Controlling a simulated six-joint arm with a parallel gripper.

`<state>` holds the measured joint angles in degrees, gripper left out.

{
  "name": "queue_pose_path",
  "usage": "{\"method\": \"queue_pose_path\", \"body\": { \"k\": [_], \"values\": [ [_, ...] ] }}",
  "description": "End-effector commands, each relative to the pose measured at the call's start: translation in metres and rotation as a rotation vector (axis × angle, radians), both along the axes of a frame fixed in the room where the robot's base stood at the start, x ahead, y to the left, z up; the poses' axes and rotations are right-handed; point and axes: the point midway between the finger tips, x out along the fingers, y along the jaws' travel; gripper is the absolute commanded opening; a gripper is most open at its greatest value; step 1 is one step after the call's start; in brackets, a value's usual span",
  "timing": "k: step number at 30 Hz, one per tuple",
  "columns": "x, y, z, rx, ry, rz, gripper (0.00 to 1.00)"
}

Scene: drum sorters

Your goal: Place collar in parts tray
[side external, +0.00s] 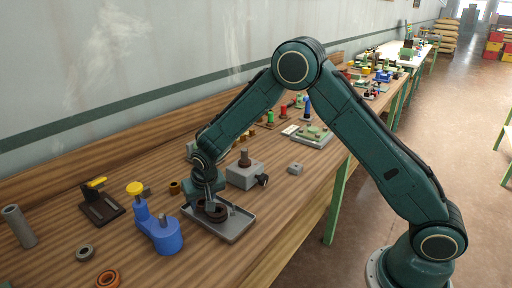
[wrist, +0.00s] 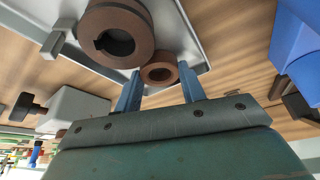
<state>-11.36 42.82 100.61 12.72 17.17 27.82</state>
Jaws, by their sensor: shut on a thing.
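My gripper (wrist: 160,75) is shut on a small brown collar (wrist: 160,69), with a blue-grey finger on each side of it in the wrist view. The collar is over or at one edge of the grey parts tray (wrist: 203,62); I cannot tell whether it touches the tray. A larger dark brown ring with a notched bore (wrist: 138,18) lies in the tray beside it. In the side view my gripper (side external: 211,207) is low over the left part of the tray (side external: 240,233), and the held collar is hard to make out.
A blue fixture with a yellow knob (side external: 163,236) stands left of the tray. A grey block with a shaft (side external: 245,174) stands behind it. Loose rings (side external: 85,253) lie at the front left. A small grey block (side external: 296,168) sits right of the tray, with clear bench around it.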

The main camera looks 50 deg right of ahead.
Motion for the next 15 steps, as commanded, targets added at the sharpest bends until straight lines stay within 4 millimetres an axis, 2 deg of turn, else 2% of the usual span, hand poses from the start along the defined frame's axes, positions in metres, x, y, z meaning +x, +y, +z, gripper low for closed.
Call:
{"method": "queue_pose_path", "body": {
  "k": [6, 7, 9, 15],
  "values": [
    [0.0003, 0.0, -0.0027, 0.0, -0.001, 0.0, 0.12],
    [0.0001, 0.0, -0.0028, 0.0, 0.0, 0.0, 0.46],
    [0.0, 0.0, -0.0026, 0.0, 0.0, 0.0, 0.6],
    [0.0, 0.0, -0.0025, 0.0, 0.0, 0.0, 0.62]
  ]
}}
